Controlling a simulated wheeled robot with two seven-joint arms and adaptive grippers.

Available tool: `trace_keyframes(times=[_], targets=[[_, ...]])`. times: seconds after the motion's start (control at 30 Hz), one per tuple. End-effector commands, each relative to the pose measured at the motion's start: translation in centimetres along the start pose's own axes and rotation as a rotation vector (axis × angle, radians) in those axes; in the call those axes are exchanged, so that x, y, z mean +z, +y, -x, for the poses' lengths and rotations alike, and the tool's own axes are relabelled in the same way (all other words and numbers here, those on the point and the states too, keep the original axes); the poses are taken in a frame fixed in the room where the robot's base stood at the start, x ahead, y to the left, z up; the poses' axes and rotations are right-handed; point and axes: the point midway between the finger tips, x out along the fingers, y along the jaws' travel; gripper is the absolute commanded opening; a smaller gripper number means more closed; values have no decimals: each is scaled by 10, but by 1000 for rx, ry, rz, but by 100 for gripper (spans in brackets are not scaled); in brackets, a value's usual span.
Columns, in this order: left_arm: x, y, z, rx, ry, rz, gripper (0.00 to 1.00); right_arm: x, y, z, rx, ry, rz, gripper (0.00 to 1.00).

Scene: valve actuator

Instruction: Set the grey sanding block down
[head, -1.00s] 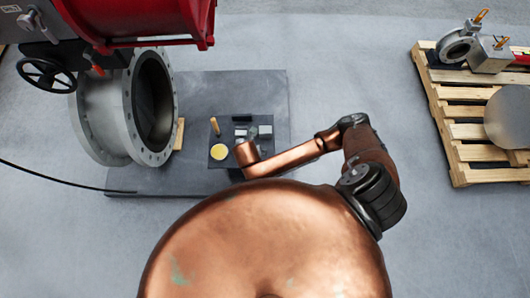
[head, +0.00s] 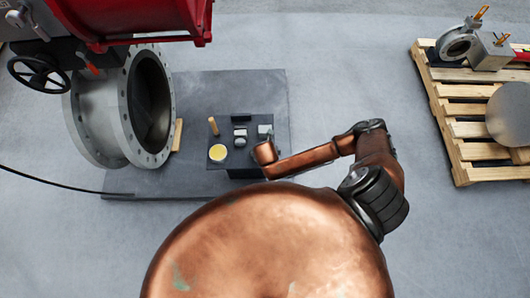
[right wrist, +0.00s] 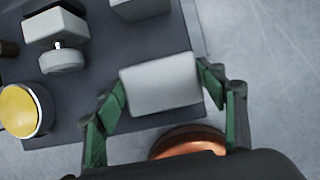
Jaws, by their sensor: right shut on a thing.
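The grey sanding block (right wrist: 160,84) is a light grey box between the green-padded fingers of my right gripper (right wrist: 162,90) in the right wrist view. The gripper is shut on it. The block is over the right near part of a dark tray-like surface (right wrist: 140,128); whether it touches that surface I cannot tell. In the head view my wrist hides the gripper and block, at the right edge of the dark work surface (head: 228,162). My left gripper is in neither current view.
On the dark surface are a yellow disc (head: 217,152), a wooden handle (head: 213,126), a black block (head: 241,118), a grey piece (head: 239,132) and another grey block (head: 264,129). A large flanged valve body (head: 125,110) stands left. A pallet (head: 470,130) lies right.

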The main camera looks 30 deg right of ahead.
Motion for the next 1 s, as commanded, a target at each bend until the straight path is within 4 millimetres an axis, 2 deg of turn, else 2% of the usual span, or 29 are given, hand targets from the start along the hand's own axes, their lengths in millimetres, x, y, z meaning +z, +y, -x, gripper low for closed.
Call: trace_keyframes(times=[0.07,0.1,0.33,0.7,0.83,1.0], targets=[[0,0,0,0,0,0,82,0,1,1,2,1,0,37],[0,0,0,0,0,0,82,0,1,1,2,1,0,67],[0,0,0,0,1,0,82,0,0,1,1,1,-1,82],[-1,0,3,0,2,0,82,1,0,7,1,0,-1,82],[-4,0,9,0,5,0,82,2,1,27,2,0,-1,82],[-7,-1,19,-1,10,0,82,2,1,64,4,0,-1,82]])
